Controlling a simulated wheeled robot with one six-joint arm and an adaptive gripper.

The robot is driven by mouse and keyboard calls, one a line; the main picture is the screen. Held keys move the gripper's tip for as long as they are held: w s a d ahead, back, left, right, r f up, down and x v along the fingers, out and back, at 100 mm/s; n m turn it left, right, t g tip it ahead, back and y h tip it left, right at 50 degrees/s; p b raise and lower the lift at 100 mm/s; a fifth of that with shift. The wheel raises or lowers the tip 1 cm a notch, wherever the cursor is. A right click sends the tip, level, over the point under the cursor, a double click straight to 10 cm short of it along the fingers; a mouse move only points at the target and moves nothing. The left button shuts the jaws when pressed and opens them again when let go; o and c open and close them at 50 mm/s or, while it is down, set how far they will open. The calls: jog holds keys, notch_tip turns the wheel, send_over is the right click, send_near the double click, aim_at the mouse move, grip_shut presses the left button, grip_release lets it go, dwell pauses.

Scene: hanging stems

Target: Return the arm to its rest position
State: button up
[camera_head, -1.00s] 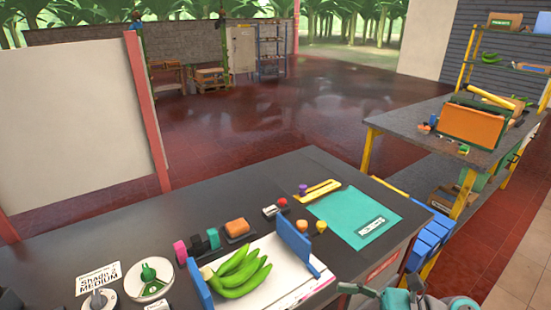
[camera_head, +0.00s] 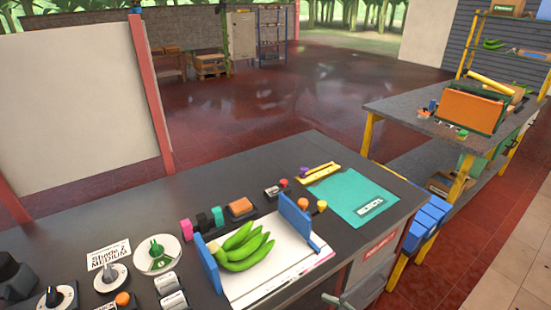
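My arm is almost wholly out of view. Only a grey piece at the bottom edge, right of the white board, may be part of it, and I cannot tell which part. My gripper is not visible, so I see neither its fingers nor whether it holds anything. A bunch of green bananas (camera_head: 242,247) lies on the white board (camera_head: 283,275) between two blue upright plates (camera_head: 294,217) on the dark bench (camera_head: 215,185). Nothing of mine touches it.
A teal mat (camera_head: 355,197) lies at the bench's right end. Dials, a round white scale (camera_head: 157,254) and small coloured blocks (camera_head: 202,221) stand on the left. A grey side table (camera_head: 415,115) with an orange crate (camera_head: 470,111) is to the right. The red floor behind is open.

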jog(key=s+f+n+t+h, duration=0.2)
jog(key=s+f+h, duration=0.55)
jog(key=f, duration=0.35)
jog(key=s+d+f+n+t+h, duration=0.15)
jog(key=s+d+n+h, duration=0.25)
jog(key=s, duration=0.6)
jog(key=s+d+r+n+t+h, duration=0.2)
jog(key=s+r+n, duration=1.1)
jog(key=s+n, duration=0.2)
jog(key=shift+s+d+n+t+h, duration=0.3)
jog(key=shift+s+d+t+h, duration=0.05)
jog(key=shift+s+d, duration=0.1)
